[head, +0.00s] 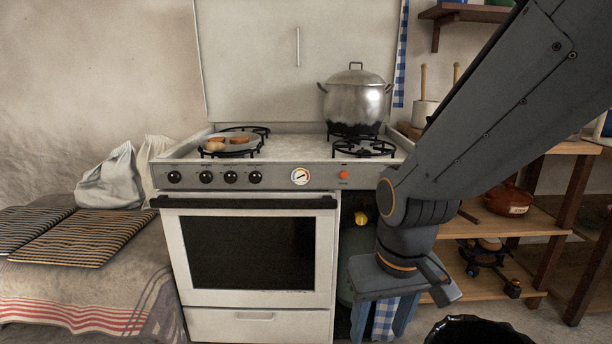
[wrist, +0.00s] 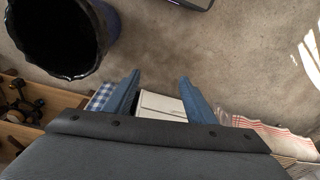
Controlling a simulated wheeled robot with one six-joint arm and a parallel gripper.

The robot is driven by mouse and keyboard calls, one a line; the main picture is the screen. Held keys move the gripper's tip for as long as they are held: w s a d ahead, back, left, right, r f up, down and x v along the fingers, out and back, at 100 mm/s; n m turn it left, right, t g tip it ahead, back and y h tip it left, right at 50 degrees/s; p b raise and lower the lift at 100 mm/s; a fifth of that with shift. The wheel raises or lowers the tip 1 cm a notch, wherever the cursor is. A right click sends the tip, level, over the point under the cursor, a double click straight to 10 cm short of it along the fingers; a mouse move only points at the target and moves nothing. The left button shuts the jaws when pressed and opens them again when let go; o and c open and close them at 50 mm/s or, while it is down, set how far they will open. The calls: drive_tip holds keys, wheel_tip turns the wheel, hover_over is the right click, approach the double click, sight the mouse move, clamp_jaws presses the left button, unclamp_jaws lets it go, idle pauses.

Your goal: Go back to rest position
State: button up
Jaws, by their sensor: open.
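My gripper (head: 385,318) hangs from my arm at the right of the head view, pointing down in front of the stove's right side. In the wrist view, the two blue fingers of my gripper (wrist: 156,98) are spread wide apart with nothing between them. Between and beyond the fingers I see part of the white stove front and bare floor.
A black bin (wrist: 60,40) stands on the floor close to my gripper. Wooden shelves (head: 540,222) are at right, a cloth-covered bench (head: 60,282) at left. Floor (wrist: 225,55) is clear.

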drive_tip(key=s+a+r+n+g, duration=0.1)
drive_tip(key=s+a+r+n, duration=0.1)
drive_tip(key=s+a+r, duration=0.4)
drive_tip(key=d+r+m+p, duration=0.4)
drive_tip(key=d+r+p, duration=0.8)
drive_tip(key=p, duration=1)
drive_tip(key=shift+s+d+h, duration=0.3)
drive_tip(key=shift+s+d, duration=0.15)
drive_tip(key=shift+d, duration=0.15)
